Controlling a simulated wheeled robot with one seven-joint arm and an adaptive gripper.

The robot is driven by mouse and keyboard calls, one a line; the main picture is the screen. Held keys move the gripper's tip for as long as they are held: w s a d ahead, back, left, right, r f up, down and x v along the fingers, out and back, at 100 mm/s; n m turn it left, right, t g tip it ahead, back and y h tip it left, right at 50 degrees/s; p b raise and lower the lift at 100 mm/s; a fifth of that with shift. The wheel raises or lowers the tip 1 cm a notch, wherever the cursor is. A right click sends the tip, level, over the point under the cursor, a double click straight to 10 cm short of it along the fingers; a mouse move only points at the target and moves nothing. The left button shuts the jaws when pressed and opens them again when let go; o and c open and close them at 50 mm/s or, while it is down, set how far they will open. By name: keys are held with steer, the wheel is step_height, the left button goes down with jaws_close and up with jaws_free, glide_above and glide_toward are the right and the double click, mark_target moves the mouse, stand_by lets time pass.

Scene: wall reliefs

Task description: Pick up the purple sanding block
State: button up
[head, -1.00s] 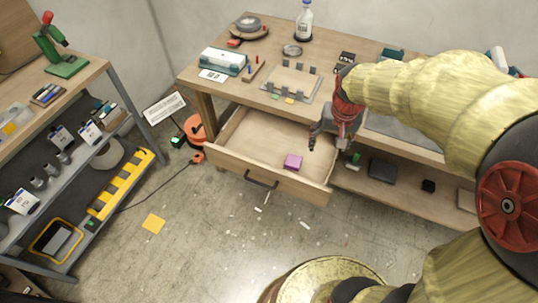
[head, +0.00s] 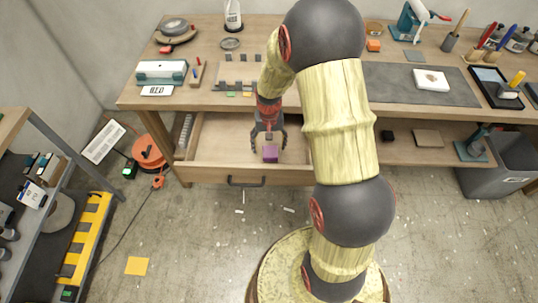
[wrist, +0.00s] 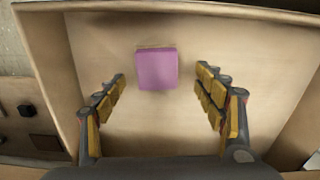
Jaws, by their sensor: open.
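The purple sanding block (head: 270,153) lies on the floor of the open wooden drawer (head: 215,172). It also shows in the wrist view (wrist: 156,69), near the drawer's wall at the top of the picture. My gripper (head: 269,146) is inside the drawer's outline in the head view, close to the block. In the wrist view my gripper (wrist: 160,85) has its two fingers spread wide, one to each side of the block's line. The block is near the fingertip level, touching neither finger. Nothing is held.
The drawer's walls enclose the block, with bare drawer floor around it. The workbench (head: 225,102) above holds a grey mat (head: 390,85), a teal-and-white box (head: 161,72) and several tools. A shelf unit (head: 75,245) stands at the left.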

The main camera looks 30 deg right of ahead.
mark_target(270, 151)
step_height(270, 151, down, 4)
steer(key=shift+s+d+f+b, duration=0.1)
steer(key=shift+s+f+b, duration=0.1)
steer(key=shift+b, duration=0.75)
steer(key=shift+c, duration=1)
steer(key=shift+r, duration=0.1)
steer(key=c, duration=1.1)
